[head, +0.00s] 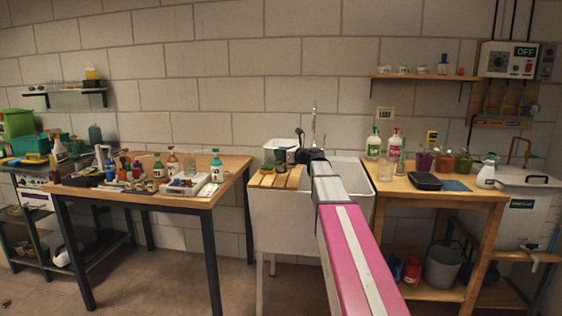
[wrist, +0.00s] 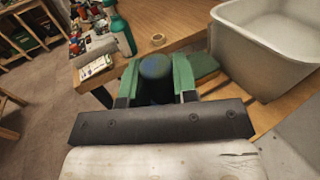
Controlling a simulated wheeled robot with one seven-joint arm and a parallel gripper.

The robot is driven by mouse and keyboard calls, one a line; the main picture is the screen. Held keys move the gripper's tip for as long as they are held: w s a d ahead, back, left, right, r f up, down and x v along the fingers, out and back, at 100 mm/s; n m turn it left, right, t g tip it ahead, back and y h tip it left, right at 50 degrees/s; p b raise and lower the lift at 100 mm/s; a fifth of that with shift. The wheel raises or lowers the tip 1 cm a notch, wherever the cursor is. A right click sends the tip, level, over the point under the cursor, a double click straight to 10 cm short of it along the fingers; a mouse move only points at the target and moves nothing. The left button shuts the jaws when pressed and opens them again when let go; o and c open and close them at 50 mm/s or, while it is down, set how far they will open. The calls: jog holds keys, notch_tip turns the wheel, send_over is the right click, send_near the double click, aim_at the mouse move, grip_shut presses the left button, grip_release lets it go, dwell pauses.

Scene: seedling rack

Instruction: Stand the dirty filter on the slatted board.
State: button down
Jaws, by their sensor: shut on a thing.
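My gripper (wrist: 155,78) has green fingers closed on the sides of a dark, rounded filter (wrist: 154,68) with a bluish top in the wrist view. The filter's lower end is hidden by the gripper, so I cannot tell whether it touches anything. In the head view my gripper (head: 297,156) is over the left part of the sink, close to the slatted board. The slatted board (head: 268,180), of light wood, lies across the sink's left side. Some of its wood (wrist: 265,113) shows right of the gripper in the wrist view.
A white tub (head: 277,145) stands behind the board, and it fills the upper right of the wrist view (wrist: 270,55). A tap (head: 314,125) rises behind the sink (head: 349,174). A crowded wooden table (head: 140,197) stands left. A green pad (wrist: 203,66) lies beside the filter.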

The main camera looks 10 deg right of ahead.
jog(key=shift+f, duration=1.7)
jog(key=c, duration=0.9)
grip_release()
jog(key=shift+f, duration=0.15)
jog(key=v, duration=1.2)
jog(key=shift+r, duration=0.2)
